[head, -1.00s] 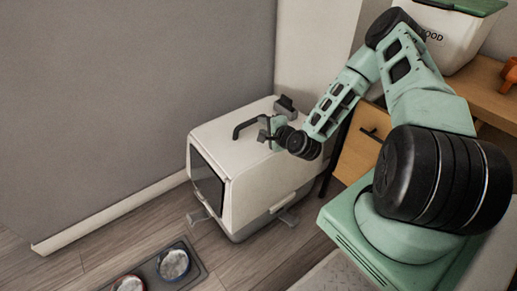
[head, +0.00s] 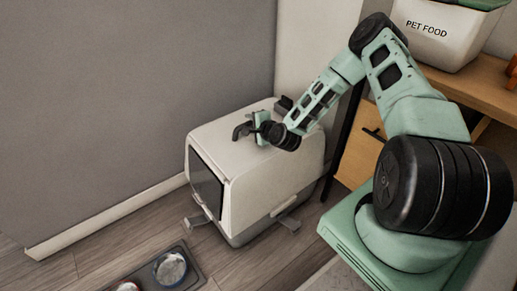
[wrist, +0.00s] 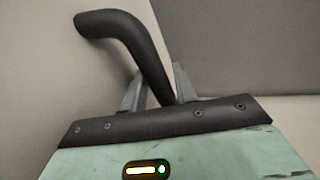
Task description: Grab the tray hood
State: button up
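The tray hood (head: 265,170) is the white upper shell of a litter box on the floor, with a dark front opening. A dark curved handle (head: 241,130) stands on its top. My gripper (head: 254,128) is at the handle. In the wrist view, the handle (wrist: 140,50) runs down between the two narrow fingers of my gripper (wrist: 157,90), which are close on both sides of it. My gripper looks shut on the handle. The lower end of the handle is hidden behind the gripper body. The hood sits on its grey base (head: 247,233).
A grey wall (head: 130,90) is behind and left of the box. A wooden cabinet (head: 361,150) with a pet food bin (head: 432,35) stands right. A bowl stand (head: 190,264) is on the floor in front. Floor left of the box is clear.

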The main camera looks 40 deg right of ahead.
grip_shut()
dwell(1.1)
jog(key=shift+r, duration=0.1)
